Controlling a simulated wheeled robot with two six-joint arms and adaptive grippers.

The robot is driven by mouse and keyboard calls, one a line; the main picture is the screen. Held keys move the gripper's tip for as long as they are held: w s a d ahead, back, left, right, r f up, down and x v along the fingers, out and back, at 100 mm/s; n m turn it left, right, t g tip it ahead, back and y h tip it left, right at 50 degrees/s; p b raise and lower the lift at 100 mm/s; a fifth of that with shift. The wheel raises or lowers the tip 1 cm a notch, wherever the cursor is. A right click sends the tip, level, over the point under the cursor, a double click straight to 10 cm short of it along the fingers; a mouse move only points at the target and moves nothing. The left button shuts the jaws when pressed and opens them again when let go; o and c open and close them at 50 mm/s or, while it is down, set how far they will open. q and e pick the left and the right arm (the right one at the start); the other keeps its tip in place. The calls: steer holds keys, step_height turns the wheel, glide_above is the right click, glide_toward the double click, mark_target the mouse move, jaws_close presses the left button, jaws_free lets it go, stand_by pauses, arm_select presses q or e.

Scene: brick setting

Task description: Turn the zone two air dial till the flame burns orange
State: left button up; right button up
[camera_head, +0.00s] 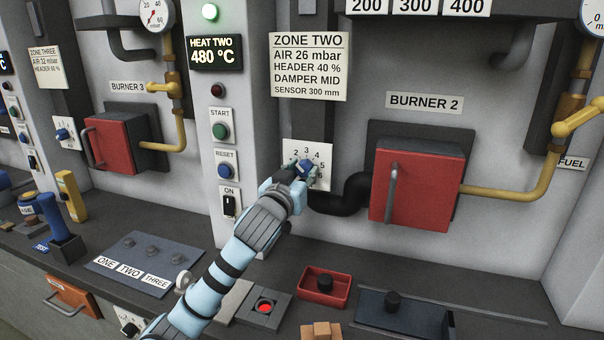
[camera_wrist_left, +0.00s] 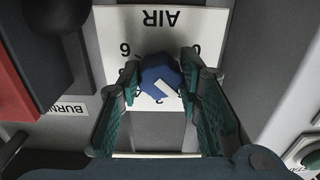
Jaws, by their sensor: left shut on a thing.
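The zone two air dial (camera_head: 306,167) is a blue knob on a white numbered plate (camera_head: 323,152), below the zone two card (camera_head: 309,66). In the left wrist view the blue knob (camera_wrist_left: 159,80) shows a white mark, and the plate (camera_wrist_left: 172,20) reads AIR upside down. My left gripper (camera_head: 303,172) is at the dial, its two green fingers (camera_wrist_left: 160,82) on either side of the knob, shut on it. The exact reading is hard to tell. The red burner 2 door (camera_head: 425,186) is shut in the head view; I see no flame. My right gripper is out of view.
A black pipe (camera_head: 341,196) runs just right of the dial to burner 2. On the counter are a red tray (camera_head: 313,292), a box with a lit red button (camera_head: 265,307) and a dark panel (camera_head: 403,318). START and RESET buttons (camera_head: 220,131) are left of the dial.

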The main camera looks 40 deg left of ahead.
arm_select(q)
steer(key=shift+r+m+p, duration=0.15)
steer(key=shift+m+p, duration=0.65)
steer(key=shift+p, duration=0.4)
steer(key=m+p, duration=0.3)
steer(key=shift+a+m+p, duration=0.1)
steer(key=shift+m+p, duration=1.1)
steer(key=shift+p, duration=0.2)
steer(key=o, duration=1.1)
steer(key=shift+f, duration=0.2)
steer(key=shift+o, duration=0.2)
steer(key=v, duration=1.2)
